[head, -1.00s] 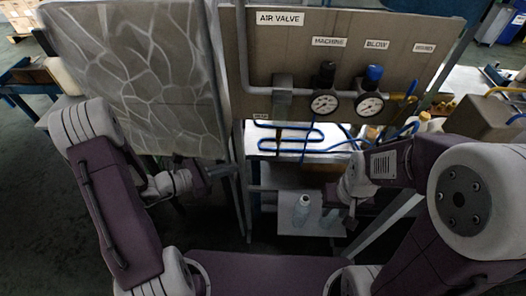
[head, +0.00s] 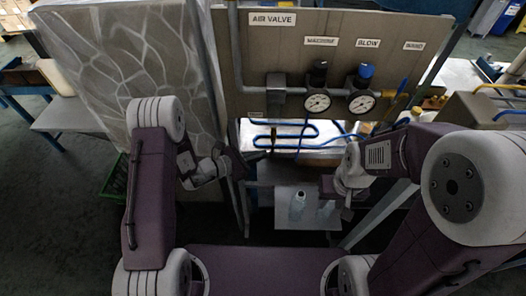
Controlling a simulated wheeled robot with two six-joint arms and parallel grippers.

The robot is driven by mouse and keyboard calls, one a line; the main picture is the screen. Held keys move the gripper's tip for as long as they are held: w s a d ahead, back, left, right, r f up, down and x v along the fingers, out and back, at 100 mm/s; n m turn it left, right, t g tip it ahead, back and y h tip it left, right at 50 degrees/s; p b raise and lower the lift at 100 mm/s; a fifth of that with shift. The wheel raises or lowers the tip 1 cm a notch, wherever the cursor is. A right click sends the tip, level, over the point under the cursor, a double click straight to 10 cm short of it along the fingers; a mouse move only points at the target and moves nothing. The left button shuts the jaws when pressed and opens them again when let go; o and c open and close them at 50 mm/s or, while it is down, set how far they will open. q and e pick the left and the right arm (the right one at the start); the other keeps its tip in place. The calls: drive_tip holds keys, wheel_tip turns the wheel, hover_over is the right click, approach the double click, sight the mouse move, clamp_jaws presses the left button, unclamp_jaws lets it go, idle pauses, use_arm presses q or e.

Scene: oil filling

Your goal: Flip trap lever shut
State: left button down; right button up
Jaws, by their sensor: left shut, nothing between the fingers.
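I cannot pick out the trap lever with certainty. The air valve panel (head: 240,60) stands ahead, with a grey box-shaped unit (head: 277,98) on its pipe and a thin brownish vertical piece (head: 272,140) below the unit. My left gripper (head: 258,157) is shut and empty, just below and left of that piece; whether it touches anything is unclear. My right gripper (head: 346,200) is low on the right, beside a clear bottle (head: 297,207) on a light shelf (head: 290,221). Its fingers are too dark to tell open from shut.
Two gauges (head: 317,102) (head: 361,103) with black and blue knobs sit right of the unit. Blue hoses (head: 300,143) run beneath. A large patterned board (head: 95,60) and a metal post (head: 203,80) stand close to my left arm.

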use_arm(q)
drive_tip(key=shift+w+d, duration=0.35)
drive_tip(key=shift+d, duration=0.1)
